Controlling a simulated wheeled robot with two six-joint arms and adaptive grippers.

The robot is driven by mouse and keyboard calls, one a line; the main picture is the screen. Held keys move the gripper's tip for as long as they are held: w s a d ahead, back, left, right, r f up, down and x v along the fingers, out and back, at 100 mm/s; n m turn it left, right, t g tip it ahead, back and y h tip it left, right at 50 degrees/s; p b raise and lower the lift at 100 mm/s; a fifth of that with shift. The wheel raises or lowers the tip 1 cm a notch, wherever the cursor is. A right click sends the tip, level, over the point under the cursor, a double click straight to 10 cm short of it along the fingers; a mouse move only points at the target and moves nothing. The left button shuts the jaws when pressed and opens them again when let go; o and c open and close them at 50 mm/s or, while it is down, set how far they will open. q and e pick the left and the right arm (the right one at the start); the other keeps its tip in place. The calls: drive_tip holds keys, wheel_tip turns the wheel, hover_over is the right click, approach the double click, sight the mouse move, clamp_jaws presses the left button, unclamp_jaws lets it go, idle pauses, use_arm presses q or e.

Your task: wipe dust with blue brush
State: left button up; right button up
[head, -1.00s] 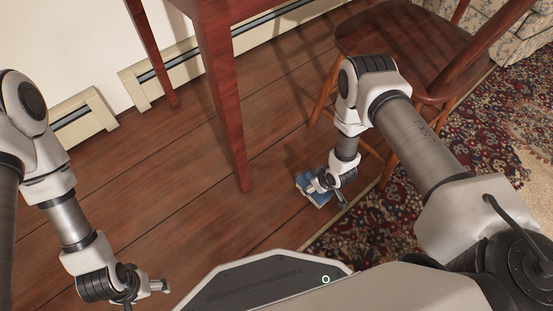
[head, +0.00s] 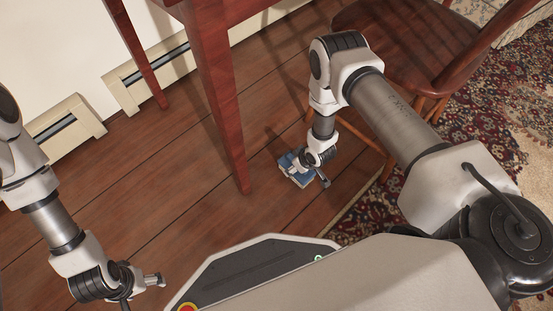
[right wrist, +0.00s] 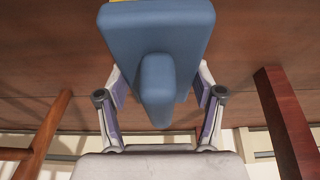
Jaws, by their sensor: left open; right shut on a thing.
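The blue brush (head: 290,170) is low over the wood floor in the head view, just right of the foot of the table leg. My right gripper (head: 308,164) is shut on it. In the right wrist view the brush (right wrist: 158,35) shows its broad blue block, with its handle between the fingers of my right gripper (right wrist: 158,98). A thin yellow strip shows at its far edge. I cannot tell whether it touches the floor. My left gripper (head: 150,281) is open and empty at the lower left of the head view. I see no clear dust patch.
A red-brown table leg (head: 224,110) stands left of the brush. A wooden chair (head: 400,50) stands at the upper right, and a patterned rug (head: 525,110) lies on the right. A baseboard heater (head: 160,75) runs along the wall. The floor left of the table leg is clear.

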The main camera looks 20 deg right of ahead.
drive_tip(key=r, duration=0.1)
drive_tip(key=r+p, duration=0.2)
drive_tip(key=r, duration=0.1)
drive_tip(key=shift+w+a, duration=0.1)
drive_tip(key=shift+w, duration=0.2)
drive_tip(key=shift+r+p, duration=1.95)
drive_tip(key=shift+r, duration=0.2)
